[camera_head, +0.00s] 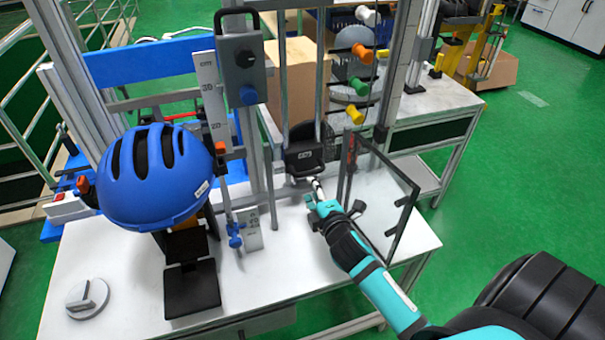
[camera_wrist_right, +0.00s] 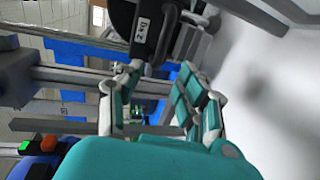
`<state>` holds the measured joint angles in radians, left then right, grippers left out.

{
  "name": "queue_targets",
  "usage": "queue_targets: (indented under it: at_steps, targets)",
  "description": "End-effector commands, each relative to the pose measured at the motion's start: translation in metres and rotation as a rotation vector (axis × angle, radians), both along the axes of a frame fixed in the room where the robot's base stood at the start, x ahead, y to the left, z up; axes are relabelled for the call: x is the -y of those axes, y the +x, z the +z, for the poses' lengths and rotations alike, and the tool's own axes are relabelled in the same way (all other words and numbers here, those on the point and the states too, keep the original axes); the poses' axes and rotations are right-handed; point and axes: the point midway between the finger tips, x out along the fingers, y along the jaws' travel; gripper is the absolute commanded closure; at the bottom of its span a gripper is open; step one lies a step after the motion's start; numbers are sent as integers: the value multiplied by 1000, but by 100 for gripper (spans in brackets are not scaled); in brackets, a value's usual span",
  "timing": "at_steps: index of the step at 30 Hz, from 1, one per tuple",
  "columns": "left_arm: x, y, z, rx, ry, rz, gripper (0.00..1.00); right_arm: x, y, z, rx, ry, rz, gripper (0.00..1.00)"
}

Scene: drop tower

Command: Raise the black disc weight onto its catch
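The black disc weight (camera_head: 304,156) hangs low between the two upright rails of the drop tower, close above the white table. A small white label shows on its front. In the right wrist view the weight (camera_wrist_right: 128,18) is at the top, with its label facing me. My right gripper (camera_head: 317,188) is just in front of and below the weight. In the wrist view its two fingers (camera_wrist_right: 160,88) stand apart with nothing clearly between them. Whether a fingertip touches the weight I cannot tell. The catch is not clearly made out. My left gripper is not in view.
A blue helmet (camera_head: 155,178) sits on a black stand at the left. A control box (camera_head: 241,58) hangs on the post beside a scale (camera_head: 211,100). A clear framed guard (camera_head: 401,215) stands right of my right arm. A grey dial (camera_head: 87,298) lies front left.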

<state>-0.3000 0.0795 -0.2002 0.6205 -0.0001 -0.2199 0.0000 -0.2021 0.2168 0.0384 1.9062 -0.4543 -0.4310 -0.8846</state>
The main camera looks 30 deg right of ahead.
Motion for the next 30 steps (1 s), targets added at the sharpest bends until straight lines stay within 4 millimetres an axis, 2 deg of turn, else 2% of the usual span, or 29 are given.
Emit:
queue_targets:
  at_steps: [1,6,13,18,26,30]
  targets:
    - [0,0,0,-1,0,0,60,3,12,-1,2,-1,-1,62]
    - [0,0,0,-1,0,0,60,11,46,-9,1,1,-1,62]
    - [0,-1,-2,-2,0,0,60,19,78,-16,0,2,-1,62]
    - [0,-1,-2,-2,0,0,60,21,87,-19,-1,1,-1,62]
    - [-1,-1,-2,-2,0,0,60,21,88,-19,-1,1,-1,62]
    - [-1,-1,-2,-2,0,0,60,21,88,-19,-1,2,-1,79]
